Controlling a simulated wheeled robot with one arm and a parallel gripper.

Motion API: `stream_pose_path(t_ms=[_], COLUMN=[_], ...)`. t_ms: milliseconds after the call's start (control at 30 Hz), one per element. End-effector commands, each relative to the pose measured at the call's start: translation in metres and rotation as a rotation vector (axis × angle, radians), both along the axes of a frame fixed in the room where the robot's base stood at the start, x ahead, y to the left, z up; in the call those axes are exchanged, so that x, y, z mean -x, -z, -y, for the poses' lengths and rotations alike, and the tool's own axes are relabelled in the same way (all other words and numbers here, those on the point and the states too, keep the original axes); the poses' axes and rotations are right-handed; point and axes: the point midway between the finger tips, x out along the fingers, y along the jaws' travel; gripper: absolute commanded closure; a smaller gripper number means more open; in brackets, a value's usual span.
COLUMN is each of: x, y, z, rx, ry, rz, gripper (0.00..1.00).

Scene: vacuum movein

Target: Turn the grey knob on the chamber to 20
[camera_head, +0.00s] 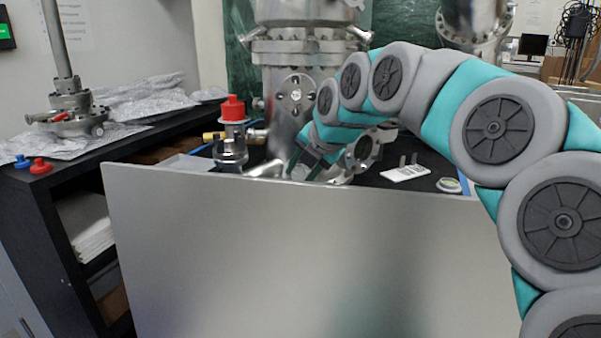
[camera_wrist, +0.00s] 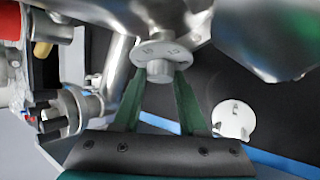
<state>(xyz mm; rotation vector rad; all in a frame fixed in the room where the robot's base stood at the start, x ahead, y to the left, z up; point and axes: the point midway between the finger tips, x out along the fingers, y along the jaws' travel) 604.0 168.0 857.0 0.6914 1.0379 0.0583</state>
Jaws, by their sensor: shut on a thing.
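The grey knob (camera_wrist: 160,52) is a light grey dial with small numerals and a stub at its centre, on the metal chamber in the wrist view. I cannot read its setting for sure. My gripper (camera_wrist: 160,76) has its two green fingers on either side of the stub and is shut on it. In the head view my gripper (camera_head: 308,158) is low at the front of the steel chamber (camera_head: 290,95), partly behind the grey panel. The knob is hidden there by my gripper and arm.
A grey panel (camera_head: 300,255) stands in front of the black bench. A red-capped valve (camera_head: 232,110) is left of my gripper. A white plate (camera_head: 405,173) and a small round item (camera_head: 449,185) lie to the right. A dark-pronged handle (camera_wrist: 58,113) is at left in the wrist view.

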Motion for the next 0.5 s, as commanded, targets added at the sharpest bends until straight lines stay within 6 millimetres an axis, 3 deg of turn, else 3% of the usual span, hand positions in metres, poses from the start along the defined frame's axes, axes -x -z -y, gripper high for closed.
stream_pose_path(t_ms=[500], x=[0.0021], y=[0.0061], z=[0.0011], rx=[-0.246], ry=[0.086], rz=[0.020], gripper=[1.00])
